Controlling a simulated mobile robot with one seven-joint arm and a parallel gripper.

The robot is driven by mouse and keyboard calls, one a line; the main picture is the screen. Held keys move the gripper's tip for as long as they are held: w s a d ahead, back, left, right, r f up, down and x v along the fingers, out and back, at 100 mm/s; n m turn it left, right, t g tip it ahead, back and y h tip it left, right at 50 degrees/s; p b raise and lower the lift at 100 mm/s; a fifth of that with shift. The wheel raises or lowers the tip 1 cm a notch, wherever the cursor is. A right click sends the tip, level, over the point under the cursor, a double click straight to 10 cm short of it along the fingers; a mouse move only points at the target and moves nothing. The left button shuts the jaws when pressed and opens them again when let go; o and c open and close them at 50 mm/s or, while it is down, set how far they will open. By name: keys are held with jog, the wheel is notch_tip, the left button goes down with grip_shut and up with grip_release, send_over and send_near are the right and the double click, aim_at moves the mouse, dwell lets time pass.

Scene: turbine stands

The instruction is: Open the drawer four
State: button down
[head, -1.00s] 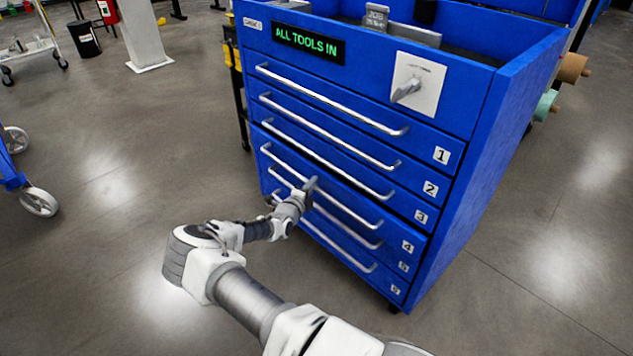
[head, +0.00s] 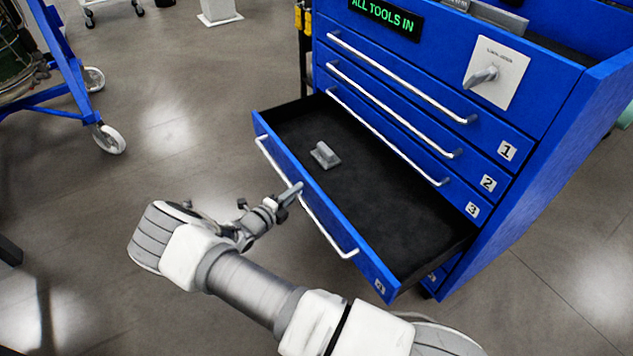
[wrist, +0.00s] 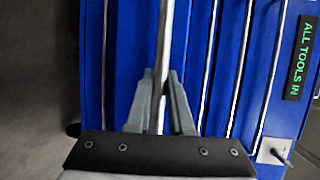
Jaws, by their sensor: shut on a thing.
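Drawer four (head: 375,277) of the blue tool cabinet (head: 520,190) stands pulled well out, and its dark-lined inside shows. A small grey block-like piece (head: 325,154) lies in it toward the far left end. My gripper (head: 292,192) is shut on the drawer's silver bar handle (head: 325,226), near its middle. In the wrist view the two grey fingers (wrist: 162,95) close around the handle bar (wrist: 165,40), which runs upright in that picture.
Drawers one, two and three (head: 400,135) are shut above it. A grey rotary switch (head: 482,76) sits on a white plate, and a green display (head: 385,16) reads ALL TOOLS IN. A blue wheeled cart (head: 70,80) stands at left. Floor (head: 150,165) left of the drawer is clear.

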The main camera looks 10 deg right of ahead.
jog(key=s+a, duration=0.2)
jog(key=a, duration=0.3)
jog(key=shift+a, duration=0.4)
jog(key=c, duration=0.8)
grip_release()
jog(key=p+v, duration=0.3)
jog(key=v, duration=1.4)
jog(key=shift+s+a+r, duration=0.1)
jog(key=shift+s+r, duration=0.05)
